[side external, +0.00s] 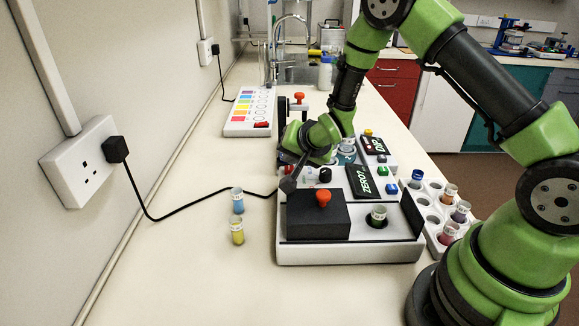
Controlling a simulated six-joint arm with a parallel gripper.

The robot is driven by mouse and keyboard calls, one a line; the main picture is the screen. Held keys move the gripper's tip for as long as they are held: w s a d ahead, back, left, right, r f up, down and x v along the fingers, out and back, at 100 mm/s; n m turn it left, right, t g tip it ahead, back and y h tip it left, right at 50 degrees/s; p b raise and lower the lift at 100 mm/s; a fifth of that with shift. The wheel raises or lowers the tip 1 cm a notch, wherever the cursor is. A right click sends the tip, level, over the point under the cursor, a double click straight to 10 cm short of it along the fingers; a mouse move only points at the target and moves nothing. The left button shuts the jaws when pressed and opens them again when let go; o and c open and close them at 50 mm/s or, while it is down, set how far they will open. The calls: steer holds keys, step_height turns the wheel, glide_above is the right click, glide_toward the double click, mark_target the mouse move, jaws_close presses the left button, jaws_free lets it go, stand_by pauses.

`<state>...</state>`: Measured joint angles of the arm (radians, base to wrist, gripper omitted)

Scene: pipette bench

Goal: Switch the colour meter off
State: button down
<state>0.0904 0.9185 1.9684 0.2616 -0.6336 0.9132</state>
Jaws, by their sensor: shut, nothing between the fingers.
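The colour meter (348,250) is a white, low box on the bench in the middle of the side external view. Its tilted display (362,182) is lit and reads "ZERO?", with green and blue buttons beside it. A black block with a red knob (323,198) sits on its left part. A capped vial (378,215) stands in the well on its right. My gripper (289,184) is shut and empty, pointing down at the meter's rear left corner, near where the black cable arrives. I cannot tell whether it touches the meter. No power switch shows clearly; the gripper may hide it.
A blue vial (238,201) and a yellow vial (237,232) stand left of the meter. A white rack (433,207) holds several vials at right. A second instrument (375,146) reading "DIP" and a colour chart (249,112) are behind. A cable runs to the wall socket (82,162).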

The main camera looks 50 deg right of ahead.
mark_target(292, 167)
steer(key=shift+f, duration=0.6)
stand_by(0.6)
steer(key=shift+r, duration=0.1)
steer(key=shift+s+r, duration=0.15)
steer(key=shift+r, duration=0.65)
step_height(292, 167, up, 6)
stand_by(0.4)
stand_by(2.0)
step_height(292, 167, up, 3)
